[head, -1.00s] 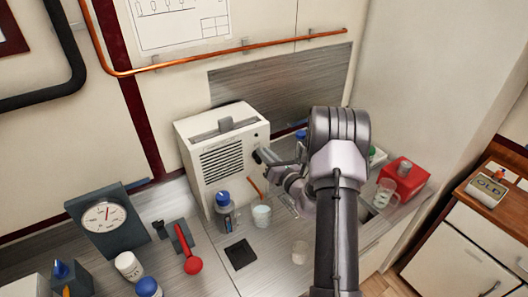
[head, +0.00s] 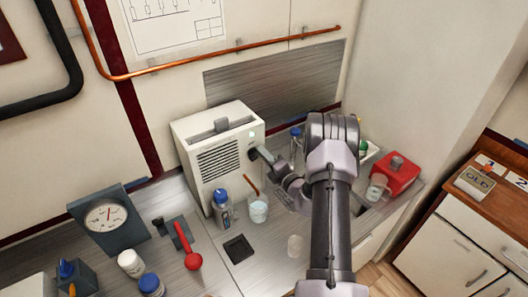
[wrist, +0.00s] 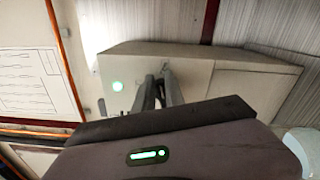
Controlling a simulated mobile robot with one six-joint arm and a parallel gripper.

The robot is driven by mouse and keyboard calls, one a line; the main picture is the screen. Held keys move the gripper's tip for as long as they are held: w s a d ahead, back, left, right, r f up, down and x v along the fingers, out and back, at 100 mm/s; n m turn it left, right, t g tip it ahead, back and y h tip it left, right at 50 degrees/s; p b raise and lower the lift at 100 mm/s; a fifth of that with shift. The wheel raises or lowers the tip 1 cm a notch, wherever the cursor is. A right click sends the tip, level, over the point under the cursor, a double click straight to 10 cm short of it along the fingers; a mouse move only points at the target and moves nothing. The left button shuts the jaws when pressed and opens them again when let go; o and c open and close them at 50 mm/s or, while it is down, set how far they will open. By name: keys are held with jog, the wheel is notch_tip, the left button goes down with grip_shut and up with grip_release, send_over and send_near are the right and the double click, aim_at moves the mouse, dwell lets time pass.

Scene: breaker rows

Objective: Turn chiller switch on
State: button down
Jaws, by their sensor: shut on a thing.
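The chiller is a cream box (head: 222,178) with a slatted vent and a top handle, standing on the metal bench. The lamp shows as a small pale spot in the head view (head: 251,133). My gripper (head: 254,153) is at the chiller's right-hand panel, below the lamp. In the wrist view its fingers (wrist: 165,90) are close together against the panel, shut on the switch. The switch itself is hidden by the fingers, so its position cannot be seen.
A blue-capped bottle (head: 222,208) and a clear beaker (head: 258,209) stand just in front of the chiller, below my arm. A red container (head: 397,178) is to the right. A dial gauge (head: 106,216) and a red-handled tool (head: 188,248) are to the left.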

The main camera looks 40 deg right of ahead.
jog(key=shift+a+f+m+p, duration=0.1)
jog(key=shift+f+m+p, duration=0.15)
jog(key=shift+m, duration=0.5)
jog(key=shift+f+m+p, duration=0.1)
jog(key=shift+f+m, duration=0.1)
jog(key=shift+m, duration=0.55)
jog(key=c, duration=1.4)
grip_release()
jog(key=s, duration=1.7)
jog(key=shift+s+a, duration=0.15)
jog(key=shift+a, duration=0.3)
jog(key=shift+r, duration=0.1)
